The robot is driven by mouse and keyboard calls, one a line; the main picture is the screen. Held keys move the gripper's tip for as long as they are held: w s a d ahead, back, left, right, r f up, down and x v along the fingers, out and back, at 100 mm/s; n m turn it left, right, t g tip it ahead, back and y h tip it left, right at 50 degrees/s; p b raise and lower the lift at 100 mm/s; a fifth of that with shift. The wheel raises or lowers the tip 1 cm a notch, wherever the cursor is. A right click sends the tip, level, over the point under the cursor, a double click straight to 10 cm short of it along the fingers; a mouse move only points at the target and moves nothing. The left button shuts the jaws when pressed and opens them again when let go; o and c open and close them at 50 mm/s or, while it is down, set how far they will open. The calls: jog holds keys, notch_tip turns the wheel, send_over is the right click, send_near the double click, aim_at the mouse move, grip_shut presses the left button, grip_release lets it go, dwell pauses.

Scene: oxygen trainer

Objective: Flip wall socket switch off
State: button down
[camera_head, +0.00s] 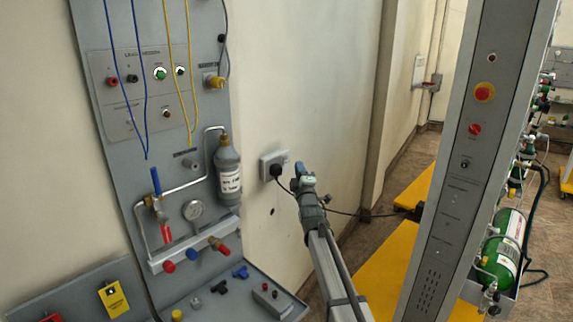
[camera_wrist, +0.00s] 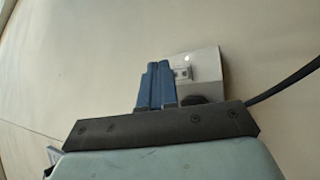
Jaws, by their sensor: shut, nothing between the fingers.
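The white wall socket (camera_head: 266,165) is on the pale wall, right of the grey panel, with a black plug (camera_head: 277,170) in it. In the wrist view the socket plate (camera_wrist: 207,62) stands behind and right of my fingers. A small switch (camera_wrist: 182,73) shows on it close beside the fingertips; I cannot tell its position. The dark plug (camera_wrist: 192,99) is partly hidden by my gripper body. My gripper (camera_head: 299,168) is shut and empty, its blue fingers (camera_wrist: 157,68) together just in front of the socket. I cannot tell whether they touch it.
A black cable (camera_head: 345,212) runs from the plug behind my arm to the right. The grey panel (camera_head: 110,30) with a grey bottle (camera_head: 228,160) and gauge stands left. A grey column (camera_head: 470,160) with a red button stands right. The wall above the socket is clear.

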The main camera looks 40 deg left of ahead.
jog(key=shift+d+r, duration=0.1)
jog(key=shift+d, duration=1.1)
